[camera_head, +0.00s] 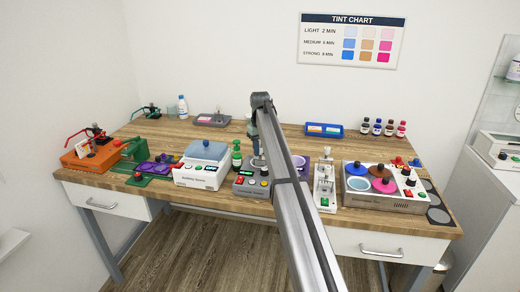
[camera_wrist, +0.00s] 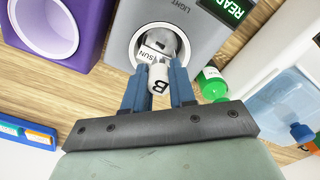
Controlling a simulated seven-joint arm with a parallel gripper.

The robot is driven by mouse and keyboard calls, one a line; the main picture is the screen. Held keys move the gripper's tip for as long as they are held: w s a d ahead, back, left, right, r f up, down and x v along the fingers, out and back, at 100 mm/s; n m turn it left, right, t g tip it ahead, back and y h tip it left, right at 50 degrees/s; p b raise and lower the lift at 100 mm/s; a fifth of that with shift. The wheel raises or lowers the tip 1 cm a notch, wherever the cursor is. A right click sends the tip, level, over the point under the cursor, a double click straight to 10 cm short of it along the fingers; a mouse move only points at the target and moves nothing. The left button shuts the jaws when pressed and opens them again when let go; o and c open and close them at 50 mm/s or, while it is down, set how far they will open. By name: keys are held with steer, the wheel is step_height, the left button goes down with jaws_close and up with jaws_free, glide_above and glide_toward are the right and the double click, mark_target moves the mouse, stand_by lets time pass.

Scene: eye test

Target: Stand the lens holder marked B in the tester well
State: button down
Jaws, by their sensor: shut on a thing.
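The lens holder marked B (camera_wrist: 158,85) is white, with a grey lens end beside the word SUN. My gripper (camera_wrist: 158,66) is shut on it, one blue finger on each side.
A purple cup-like unit (camera_wrist: 88,30) stands left of the tester in the wrist view. A green-capped bottle (camera_wrist: 212,83) is close to the right finger. In the head view, a white box with a blue lid (camera_head: 205,165) and a tinting unit (camera_head: 385,201) flank the tester.

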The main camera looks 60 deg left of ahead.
steer(key=shift+f, duration=0.1)
steer(key=c, duration=0.8)
jaws_free()
steer(key=shift+c, duration=0.2)
steer(key=shift+o, duration=0.3)
steer(key=shift+o, duration=1.3)
steer(key=shift+r, duration=3)
